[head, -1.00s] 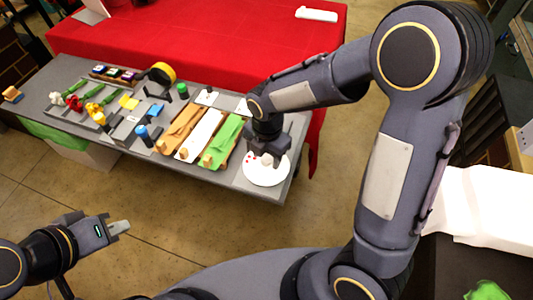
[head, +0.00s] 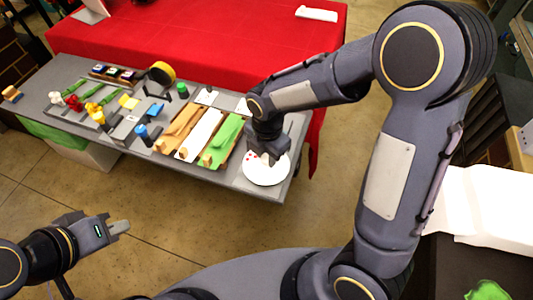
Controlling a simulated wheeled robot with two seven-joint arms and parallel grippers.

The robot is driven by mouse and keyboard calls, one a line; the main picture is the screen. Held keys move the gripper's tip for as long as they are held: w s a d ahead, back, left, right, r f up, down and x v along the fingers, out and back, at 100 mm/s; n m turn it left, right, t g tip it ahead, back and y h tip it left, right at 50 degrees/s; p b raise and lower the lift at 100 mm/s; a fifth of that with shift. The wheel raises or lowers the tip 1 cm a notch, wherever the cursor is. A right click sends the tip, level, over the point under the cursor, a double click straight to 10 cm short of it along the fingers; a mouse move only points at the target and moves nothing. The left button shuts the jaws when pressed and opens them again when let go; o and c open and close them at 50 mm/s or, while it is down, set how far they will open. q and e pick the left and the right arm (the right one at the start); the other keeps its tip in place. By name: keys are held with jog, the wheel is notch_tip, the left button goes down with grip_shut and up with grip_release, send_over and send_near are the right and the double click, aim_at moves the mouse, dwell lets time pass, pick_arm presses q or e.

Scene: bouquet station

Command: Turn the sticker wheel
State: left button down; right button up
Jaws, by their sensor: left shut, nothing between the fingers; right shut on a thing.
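The sticker wheel (head: 266,176) is a white disc with a few red marks at its left side. It lies at the right end of the grey table. My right gripper (head: 269,158) points down over the wheel and is shut on its raised middle part, which the fingers mostly hide. My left gripper (head: 122,227) is shut and empty, low at the left over the floor, well away from the table.
The grey table (head: 225,180) holds trays of brown, white and green wraps (head: 223,142) left of the wheel. A red-covered table (head: 220,40) is behind.

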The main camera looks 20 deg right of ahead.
jog(key=m+b, duration=0.1)
jog(key=m, duration=0.6)
jog(key=shift+b, duration=0.3)
jog(key=m, duration=0.3)
jog(key=shift+m+b, duration=0.3)
jog(key=shift+b, duration=0.1)
jog(key=m, duration=0.3)
jog(key=shift+m+b, duration=0.3)
jog(key=m, duration=0.6)
jog(key=shift+b, duration=0.4)
jog(key=m, duration=0.5)
jog(key=shift+r+m, duration=0.1)
jog(key=shift+m, duration=0.2)
jog(key=o, duration=1)
